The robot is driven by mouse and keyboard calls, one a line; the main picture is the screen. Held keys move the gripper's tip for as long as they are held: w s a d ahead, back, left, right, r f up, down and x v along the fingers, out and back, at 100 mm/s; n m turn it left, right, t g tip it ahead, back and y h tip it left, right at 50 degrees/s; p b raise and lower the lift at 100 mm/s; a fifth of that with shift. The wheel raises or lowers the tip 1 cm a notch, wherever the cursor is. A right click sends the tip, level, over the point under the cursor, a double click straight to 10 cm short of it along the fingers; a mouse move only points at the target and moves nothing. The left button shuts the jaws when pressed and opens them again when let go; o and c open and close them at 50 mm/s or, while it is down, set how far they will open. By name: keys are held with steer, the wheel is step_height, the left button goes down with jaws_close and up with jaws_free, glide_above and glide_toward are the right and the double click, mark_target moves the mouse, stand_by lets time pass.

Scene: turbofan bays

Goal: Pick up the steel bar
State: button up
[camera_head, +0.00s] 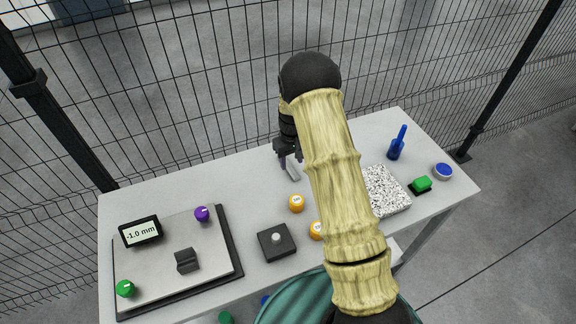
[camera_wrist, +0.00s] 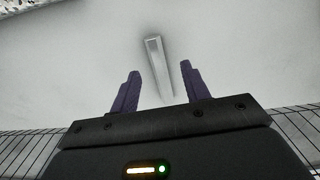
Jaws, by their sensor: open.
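The steel bar (camera_wrist: 157,62) is a short, light grey bar lying on the grey table. In the wrist view it lies slightly tilted, with its near end between the tips of my open gripper (camera_wrist: 160,82) and its far end beyond them. I see no contact between the fingers and the bar. In the head view the bar (camera_head: 293,172) shows just beside my gripper (camera_head: 290,160), near the back edge of the table. My arm hides part of the table to the right of the bar.
A wire fence stands behind.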

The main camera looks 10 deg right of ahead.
mark_target(294, 171)
steer(key=shift+s+d+f+p, duration=0.15)
steer(key=shift+f+p, duration=0.25)
steer(key=shift+p, duration=0.05)
steer(key=f+p, duration=0.2)
steer(key=f, duration=0.1)
steer(key=shift+s+d+f, duration=0.1)
steer(key=shift+d, duration=0.1)
steer(key=shift+f, duration=0.6)
jaws_close()
